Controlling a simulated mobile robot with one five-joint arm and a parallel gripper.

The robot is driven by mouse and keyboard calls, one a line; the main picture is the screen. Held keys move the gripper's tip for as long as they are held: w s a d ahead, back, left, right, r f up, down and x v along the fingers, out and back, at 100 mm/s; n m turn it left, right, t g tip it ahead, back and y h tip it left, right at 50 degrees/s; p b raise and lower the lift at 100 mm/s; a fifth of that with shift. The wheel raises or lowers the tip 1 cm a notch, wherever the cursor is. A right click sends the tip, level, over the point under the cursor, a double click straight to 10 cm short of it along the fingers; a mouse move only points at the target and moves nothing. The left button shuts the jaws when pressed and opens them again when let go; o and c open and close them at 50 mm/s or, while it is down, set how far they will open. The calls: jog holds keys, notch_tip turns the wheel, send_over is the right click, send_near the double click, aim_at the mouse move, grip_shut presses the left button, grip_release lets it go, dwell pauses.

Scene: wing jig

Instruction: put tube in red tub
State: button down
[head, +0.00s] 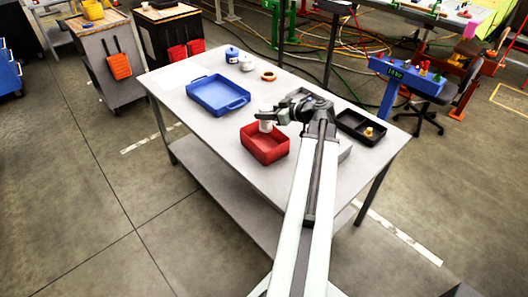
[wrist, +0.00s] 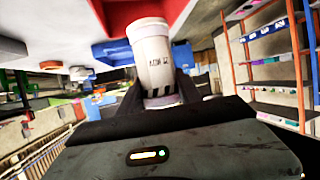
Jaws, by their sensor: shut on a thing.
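A white tube (head: 266,125) with a printed label is in my gripper (head: 279,117), at the far end of my arm. My gripper is shut on it, and in the wrist view the tube (wrist: 153,58) stands between my two dark fingers (wrist: 159,97). The red tub (head: 262,156) is on the grey table, and the tube shows over its back part in the head view. In the wrist view a red surface, apparently the tub (wrist: 185,10), lies close by the tube's end. I cannot tell whether the tube is above the rim or partly inside.
A blue tray (head: 218,94) lies left of the tub, and a black tray (head: 361,127) with a small brass piece lies to the right. The table's front-left is clear.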

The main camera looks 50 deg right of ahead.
jog(key=shift+w+a+f, duration=0.1)
jog(key=shift+w+a, duration=0.05)
jog(key=shift+w, duration=0.25)
jog(key=b, duration=1)
send_over(264, 147)
notch_tip(264, 147, down, 10)
jog(key=shift+f, duration=0.15)
jog(key=shift+r, duration=0.25)
jog(key=shift+f, duration=0.15)
jog(key=c, duration=0.8)
grip_release()
